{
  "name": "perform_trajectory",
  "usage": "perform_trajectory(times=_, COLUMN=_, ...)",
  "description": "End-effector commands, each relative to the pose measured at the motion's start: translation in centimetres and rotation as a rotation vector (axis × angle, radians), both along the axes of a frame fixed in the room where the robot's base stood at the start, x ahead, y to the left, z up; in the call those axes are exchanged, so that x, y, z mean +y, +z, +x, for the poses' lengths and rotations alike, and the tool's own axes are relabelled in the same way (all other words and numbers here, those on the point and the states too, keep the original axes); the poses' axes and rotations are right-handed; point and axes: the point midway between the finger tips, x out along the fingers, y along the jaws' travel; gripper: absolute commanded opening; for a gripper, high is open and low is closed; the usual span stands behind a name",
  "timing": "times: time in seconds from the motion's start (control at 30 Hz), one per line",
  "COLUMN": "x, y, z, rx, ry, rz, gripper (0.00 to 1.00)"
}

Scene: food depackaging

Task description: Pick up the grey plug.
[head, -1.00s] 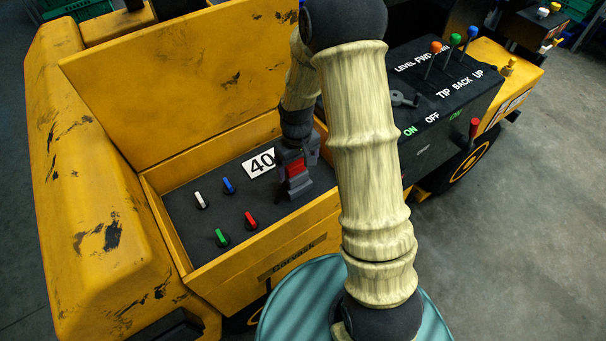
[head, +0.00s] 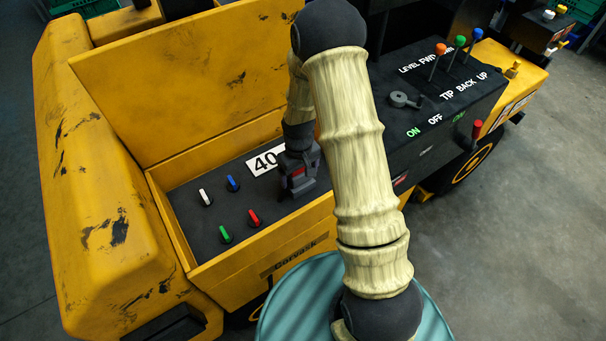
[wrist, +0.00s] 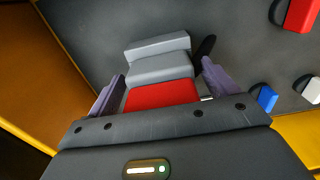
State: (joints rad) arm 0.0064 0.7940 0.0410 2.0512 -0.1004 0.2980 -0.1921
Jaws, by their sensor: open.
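The grey plug (wrist: 158,62), a stepped grey block with a red section nearest my wrist, lies between my fingers in the wrist view. My gripper (wrist: 163,78) is open, with one purple-grey finger on each side of the plug. The right finger looks close to it; I cannot tell whether either touches. In the head view my gripper (head: 298,182) is low inside the yellow box, at its right end, and mostly hides the plug; a little red shows there.
White (head: 206,197), blue (head: 232,183), green (head: 225,234) and red (head: 254,218) knobs stand left of my gripper on the dark panel (head: 195,222). Yellow box walls (head: 262,248) surround it. A "40" label (head: 264,160) lies close by. A black lever console (head: 440,112) stands right.

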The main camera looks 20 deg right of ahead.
Motion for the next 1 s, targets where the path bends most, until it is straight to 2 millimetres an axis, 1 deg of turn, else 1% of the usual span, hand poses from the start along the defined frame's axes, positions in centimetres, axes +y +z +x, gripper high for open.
perform_trajectory(times=0.2, x=0.2, y=0.0, z=0.0, rx=0.0, ry=0.004, rz=0.0, gripper=0.85)
perform_trajectory(times=0.23, x=0.2, y=0.0, z=0.0, rx=0.0, ry=0.004, rz=0.0, gripper=0.83)
perform_trajectory(times=0.37, x=0.2, y=0.0, z=0.0, rx=0.0, ry=0.005, rz=0.0, gripper=0.58)
perform_trajectory(times=0.4, x=0.2, y=0.0, z=0.0, rx=0.0, ry=0.005, rz=0.0, gripper=0.5)
perform_trajectory(times=0.47, x=0.2, y=0.0, z=0.0, rx=0.0, ry=0.005, rz=0.0, gripper=0.38)
perform_trajectory(times=0.5, x=0.2, y=0.0, z=0.0, rx=0.0, ry=0.005, rz=0.0, gripper=0.3)
perform_trajectory(times=0.57, x=0.2, y=0.0, z=0.0, rx=0.0, ry=0.004, rz=0.0, gripper=0.19)
perform_trajectory(times=0.87, x=0.2, y=0.3, z=0.1, rx=-0.002, ry=0.003, rz=0.001, gripper=0.19)
perform_trajectory(times=1.0, x=0.2, y=1.3, z=0.1, rx=-0.004, ry=0.003, rz=0.0, gripper=0.19)
